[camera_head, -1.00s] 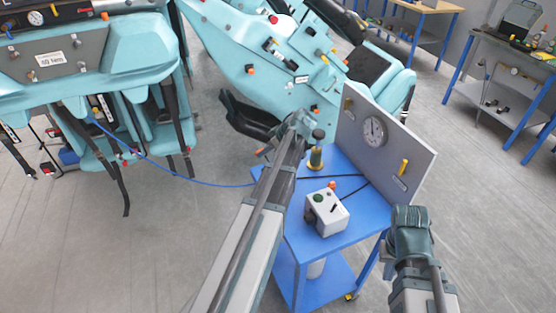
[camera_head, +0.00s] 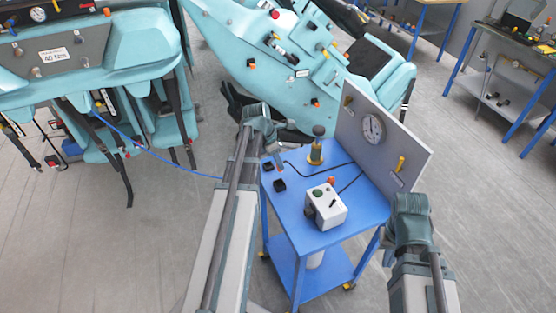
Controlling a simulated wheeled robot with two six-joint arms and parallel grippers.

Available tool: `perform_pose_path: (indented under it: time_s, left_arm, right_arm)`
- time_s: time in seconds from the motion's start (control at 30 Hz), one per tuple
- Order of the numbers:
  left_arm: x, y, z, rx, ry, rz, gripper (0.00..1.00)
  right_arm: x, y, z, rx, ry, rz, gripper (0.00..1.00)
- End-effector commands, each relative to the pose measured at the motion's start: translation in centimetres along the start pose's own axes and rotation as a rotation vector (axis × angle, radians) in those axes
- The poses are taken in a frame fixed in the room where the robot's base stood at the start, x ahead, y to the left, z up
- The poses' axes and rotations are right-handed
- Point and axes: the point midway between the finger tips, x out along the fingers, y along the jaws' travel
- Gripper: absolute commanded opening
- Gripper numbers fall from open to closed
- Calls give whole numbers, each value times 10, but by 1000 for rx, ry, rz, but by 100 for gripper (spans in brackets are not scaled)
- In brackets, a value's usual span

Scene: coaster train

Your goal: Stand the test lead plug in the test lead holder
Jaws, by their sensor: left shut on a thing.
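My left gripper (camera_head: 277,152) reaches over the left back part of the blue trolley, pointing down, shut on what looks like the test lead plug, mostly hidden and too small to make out. A thin black lead (camera_head: 318,176) curves over the trolley top towards its fingertips. Two small black blocks stand at the trolley's left side, one (camera_head: 268,167) just below the gripper and one (camera_head: 280,185) nearer; either could be the test lead holder, and I cannot tell which. My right gripper (camera_head: 410,203) is right of the trolley, away from everything on it; its fingers are not clear.
The blue trolley (camera_head: 315,233) carries a white box (camera_head: 326,206) with buttons, a yellow-based post with a dark knob (camera_head: 316,150), and an upright grey panel (camera_head: 392,138) with a gauge. Teal coaster cars stand behind and left. A blue cable (camera_head: 165,168) hangs from the left car.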

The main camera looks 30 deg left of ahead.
Motion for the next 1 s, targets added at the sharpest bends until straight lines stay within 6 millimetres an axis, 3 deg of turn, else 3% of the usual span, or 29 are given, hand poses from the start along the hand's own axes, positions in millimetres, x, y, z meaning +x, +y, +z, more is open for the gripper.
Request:
perform_pose_path:
  time_s: [0.17, 0.8, 1.0]
  left_arm:
    - [-3, 0, 1, 2, 1, -1, 0]
    - [47, 0, -15, 3, 2, -1, 0]
    - [54, 0, -17, 3, 2, -1, 0]
  right_arm:
    - [-3, 0, 0, 0, 0, 0, 0]
    - [48, -5, -3, 2, 0, 0, 0]
    - [56, -5, -3, 2, 0, 0, 0]
